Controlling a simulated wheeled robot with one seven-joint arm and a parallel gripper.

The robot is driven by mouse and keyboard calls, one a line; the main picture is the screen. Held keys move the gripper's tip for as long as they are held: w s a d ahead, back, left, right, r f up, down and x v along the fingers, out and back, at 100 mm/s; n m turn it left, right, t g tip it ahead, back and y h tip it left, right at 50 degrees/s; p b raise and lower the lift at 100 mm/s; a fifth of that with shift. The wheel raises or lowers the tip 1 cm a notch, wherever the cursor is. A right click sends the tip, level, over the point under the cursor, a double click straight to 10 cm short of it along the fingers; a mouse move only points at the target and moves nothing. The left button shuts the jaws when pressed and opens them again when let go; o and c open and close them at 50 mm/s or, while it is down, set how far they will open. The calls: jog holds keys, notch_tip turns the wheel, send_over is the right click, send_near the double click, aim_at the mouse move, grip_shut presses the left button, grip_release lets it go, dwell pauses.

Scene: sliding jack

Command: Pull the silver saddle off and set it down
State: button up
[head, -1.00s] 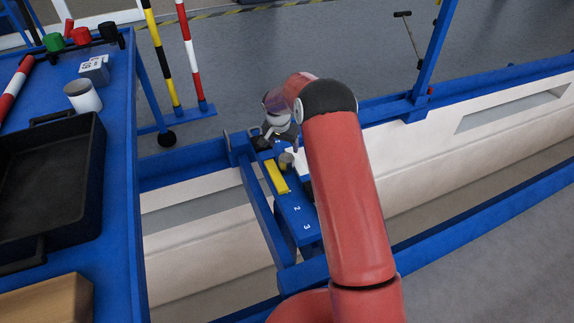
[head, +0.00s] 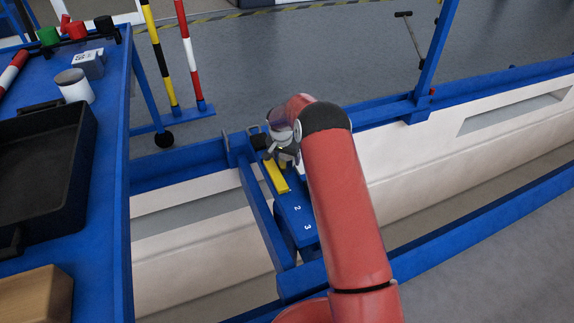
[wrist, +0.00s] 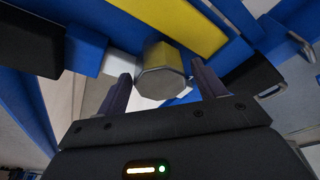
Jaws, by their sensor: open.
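A silver-grey octagonal piece, which looks like the saddle (wrist: 160,82), shows in the wrist view, with a yellowish side behind its flat face. My gripper (wrist: 161,74) is open, with one finger on either side of this piece. Gaps show between it and both fingers, and I cannot see contact. In the head view my gripper (head: 284,156) is over the far part of the blue jack beam (head: 292,207) and hides the saddle. The beam carries the white numbers 2 and 3.
A yellow bar (head: 275,177) lies along the beam and also shows in the wrist view (wrist: 180,22). On the left, a blue table (head: 103,185) holds a black tray (head: 78,165), a white-grey cylinder (head: 74,88) and a wooden block (head: 38,298). The tray's visible floor is empty.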

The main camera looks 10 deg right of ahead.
aim_at(286, 156)
dwell(0.8)
jog(key=shift+r, duration=0.1)
jog(key=c, duration=1.1)
jog(key=shift+r, duration=0.7)
jog(key=shift+r+p, duration=0.8)
jog(key=shift+r, duration=1.15)
